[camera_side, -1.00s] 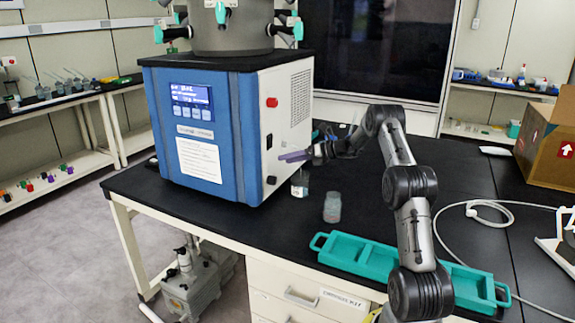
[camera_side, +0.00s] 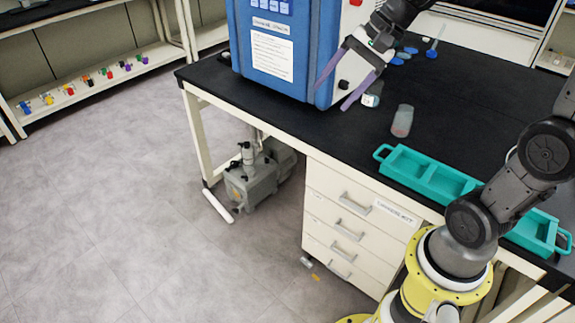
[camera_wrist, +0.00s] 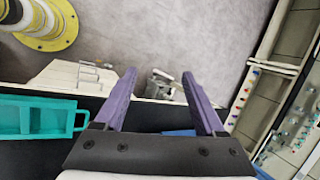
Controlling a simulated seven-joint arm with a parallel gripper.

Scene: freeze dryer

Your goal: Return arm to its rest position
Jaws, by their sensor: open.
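My gripper (camera_side: 332,98) is open in the side view, with its two purple fingers pointing down and left in front of the blue freeze dryer (camera_side: 283,75). Nothing is between the fingers. In the wrist view my open gripper (camera_wrist: 160,74) points across the table's front edge toward the floor. A small glass vial (camera_side: 371,97) stands on the black table close to the right finger; I cannot tell if they touch. A clear jar (camera_side: 402,121) stands apart to its right. My yellow base ring (camera_side: 427,285) shows at lower right.
A teal tray (camera_side: 383,152) lies along the table's front edge, with my arm passing over its right part; it also shows in the wrist view (camera_wrist: 82,119). Blue caps (camera_side: 397,61) lie behind the gripper. A pump (camera_side: 258,177) stands on the floor below.

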